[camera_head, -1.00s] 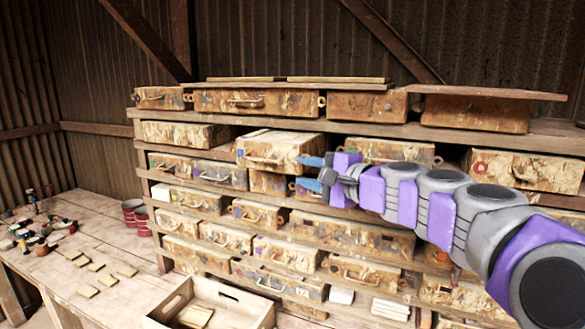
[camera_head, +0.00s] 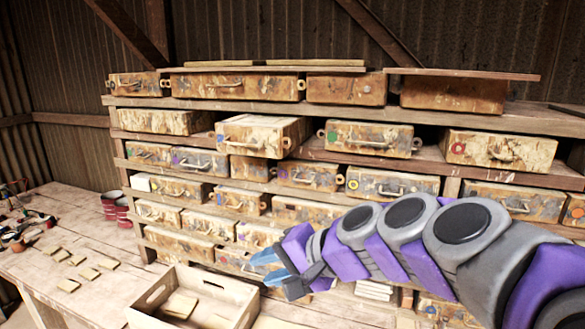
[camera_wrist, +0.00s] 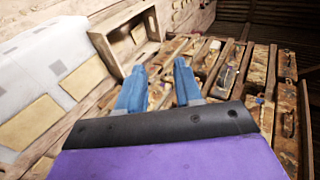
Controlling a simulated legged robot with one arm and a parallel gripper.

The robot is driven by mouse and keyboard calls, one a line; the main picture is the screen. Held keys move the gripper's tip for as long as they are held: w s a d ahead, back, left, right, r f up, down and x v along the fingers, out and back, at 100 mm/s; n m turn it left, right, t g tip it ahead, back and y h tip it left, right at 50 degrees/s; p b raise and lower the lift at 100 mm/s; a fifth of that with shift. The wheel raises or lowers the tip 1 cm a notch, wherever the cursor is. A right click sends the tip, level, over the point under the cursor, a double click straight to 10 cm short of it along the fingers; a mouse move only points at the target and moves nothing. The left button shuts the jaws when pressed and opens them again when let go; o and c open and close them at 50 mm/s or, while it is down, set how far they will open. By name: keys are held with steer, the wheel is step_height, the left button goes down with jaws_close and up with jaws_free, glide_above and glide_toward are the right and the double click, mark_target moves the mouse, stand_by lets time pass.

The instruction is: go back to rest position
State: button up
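My gripper (camera_head: 273,271) has blue fingers and hangs in front of the lower rows of the shelf, close to the wooden crate. In the wrist view my gripper (camera_wrist: 158,84) shows two blue fingers spread apart with nothing between them. The shelf (camera_head: 400,123) holds several worn metal cases with handles. One case (camera_head: 262,135) in an upper row sticks out past its neighbours. My arm covers part of the lower right cases.
An open wooden crate (camera_head: 243,316) with tiles in it stands on the workbench (camera_head: 112,245). Several loose tiles (camera_head: 68,285) lie to its left. Red cans (camera_head: 121,214) stand by the shelf's left side. Boards (camera_head: 275,70) rest on the shelf top.

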steer(key=s+d+f+n+g+h, duration=0.3)
steer(key=s+d+f+g+h, duration=0.15)
steer(key=s+f, duration=0.85)
steer(key=s+d+f+g+h, duration=0.1)
steer(key=s+d+f+h, duration=0.1)
steer(key=s+d+f, duration=0.2)
steer(key=s+d+f+n+g+h+b, duration=0.1)
steer(key=s+d+f+h, duration=0.2)
steer(key=s+d, duration=0.6)
steer(key=shift+s+d+f+n+g+b, duration=0.15)
steer(key=shift+s+f+n+g+b, duration=0.2)
steer(key=shift+s+f, duration=0.5)
steer(key=shift+w+f, duration=0.1)
steer(key=shift+w, duration=0.1)
